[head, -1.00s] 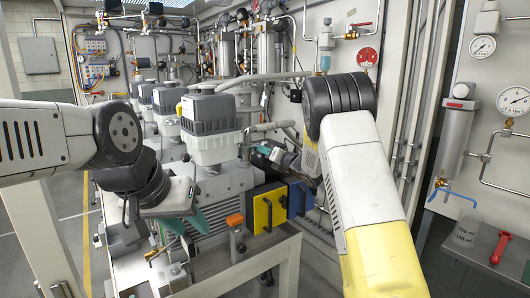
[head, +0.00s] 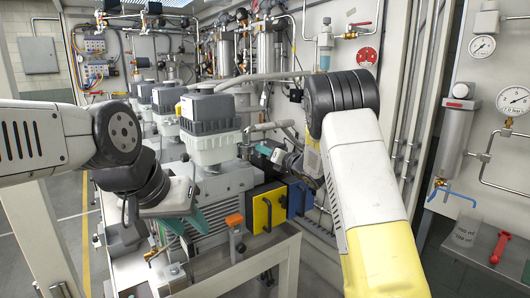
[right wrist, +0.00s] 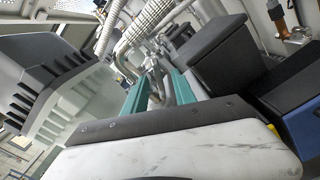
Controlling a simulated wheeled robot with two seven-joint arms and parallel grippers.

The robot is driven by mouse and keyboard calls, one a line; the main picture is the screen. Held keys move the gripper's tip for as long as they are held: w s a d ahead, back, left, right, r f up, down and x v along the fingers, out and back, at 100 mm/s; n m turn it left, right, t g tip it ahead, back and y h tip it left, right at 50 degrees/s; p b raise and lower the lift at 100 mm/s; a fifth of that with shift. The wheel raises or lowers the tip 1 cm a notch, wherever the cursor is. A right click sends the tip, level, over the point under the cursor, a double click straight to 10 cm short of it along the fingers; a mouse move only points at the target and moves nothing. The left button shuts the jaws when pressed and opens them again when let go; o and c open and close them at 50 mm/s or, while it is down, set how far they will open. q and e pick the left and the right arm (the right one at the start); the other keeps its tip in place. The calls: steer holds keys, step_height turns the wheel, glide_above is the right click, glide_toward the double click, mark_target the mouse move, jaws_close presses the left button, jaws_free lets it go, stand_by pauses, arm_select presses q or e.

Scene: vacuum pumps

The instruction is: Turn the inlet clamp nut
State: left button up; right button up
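The grey pump with a dark-topped white inlet housing (head: 208,130) stands at centre in the head view. My right gripper (head: 265,151) is just right of that housing, by the pipework. In the right wrist view its two teal fingers (right wrist: 165,90) stand apart, with a metal pipe or clamp part (right wrist: 157,82) showing between or beyond them. I cannot make out the clamp nut itself, or whether the fingers touch it. My left gripper (head: 184,219) hangs at the left front of the pump, teal fingers apart and pointing down, with nothing seen between them.
A yellow-faced block (head: 268,210) and a blue block (head: 299,198) sit right of the pump. Corrugated hoses (right wrist: 140,35) run close beyond my right gripper. A red handle (head: 500,247) lies at far right.

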steer(key=shift+s+d, duration=0.3)
steer(key=shift+s, duration=0.15)
steer(key=shift+v, duration=2.95)
